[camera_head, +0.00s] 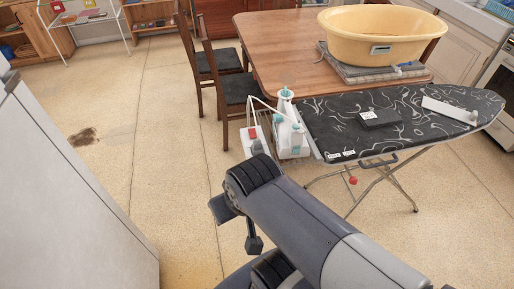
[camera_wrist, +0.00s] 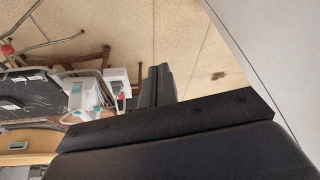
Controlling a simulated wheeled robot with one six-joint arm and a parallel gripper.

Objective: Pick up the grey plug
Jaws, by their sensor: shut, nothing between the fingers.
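I cannot pick out a grey plug for certain in either view. A dark grey, flat box with a white label (camera_head: 380,117) lies on the ironing board (camera_head: 325,125) in the head view; I cannot tell whether it is the plug. My gripper (camera_wrist: 157,72) shows in the wrist view with its two dark fingers together and nothing between them. It is in the air over the floor, apart from the board and the things beside it. In the head view my arm reaches up from the bottom, left of the board.
White bottles with teal parts (camera_head: 290,135) and a light box with a red part (camera_head: 252,134) stand at the board's left end.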

